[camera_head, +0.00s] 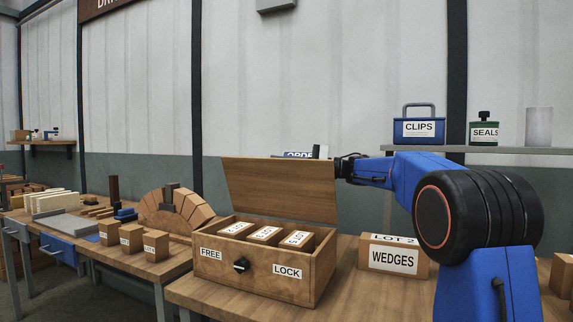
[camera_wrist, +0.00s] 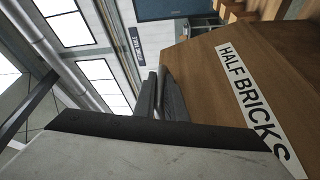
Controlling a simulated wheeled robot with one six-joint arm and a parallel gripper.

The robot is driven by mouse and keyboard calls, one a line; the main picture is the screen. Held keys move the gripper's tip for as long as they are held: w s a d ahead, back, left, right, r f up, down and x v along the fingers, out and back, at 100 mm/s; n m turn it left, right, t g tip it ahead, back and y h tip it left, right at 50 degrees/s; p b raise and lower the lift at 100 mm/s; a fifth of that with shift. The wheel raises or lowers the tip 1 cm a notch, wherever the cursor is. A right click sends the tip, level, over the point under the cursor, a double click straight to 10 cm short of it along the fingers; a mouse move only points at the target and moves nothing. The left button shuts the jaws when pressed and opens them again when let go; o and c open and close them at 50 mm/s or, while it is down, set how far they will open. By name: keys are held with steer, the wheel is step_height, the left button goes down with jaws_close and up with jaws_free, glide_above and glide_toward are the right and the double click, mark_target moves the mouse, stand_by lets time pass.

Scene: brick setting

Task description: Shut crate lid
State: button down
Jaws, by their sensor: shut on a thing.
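The wooden crate (camera_head: 220,272) stands on the bench, with FREE and LOCK labels and a black knob on its front. Its lid (camera_head: 280,185) stands open, raised at the back and leaning back a little. Several labelled blocks (camera_head: 264,234) sit inside the crate. My gripper (camera_head: 341,167) is at the lid's upper right corner and shut on its edge. In the wrist view the fingers (camera_wrist: 162,92) meet the edge of the lid (camera_wrist: 215,85), whose face bears a HALF BRICKS label. The exact finger contact is partly hidden.
A WEDGES box (camera_head: 394,256) stands right of the crate. A shelf (camera_head: 480,150) behind my arm holds a blue CLIPS box (camera_head: 418,130), a SEALS bottle and a pale cylinder. A brick arch (camera_head: 178,208) and small blocks stand on the left bench.

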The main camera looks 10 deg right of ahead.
steer(key=s+a+f+n+h, duration=0.4)
steer(key=s+a+f+n, duration=0.6)
steer(key=s+f, duration=0.3)
steer(key=shift+s+f+n+h, duration=0.35)
steer(key=shift+f+n+h, duration=0.05)
steer(key=shift+f+n, duration=0.15)
steer(key=shift+f, duration=0.15)
steer(key=c, duration=1.9)
jaws_free()
steer(key=shift+o, duration=0.5)
steer(key=shift+d, duration=0.1)
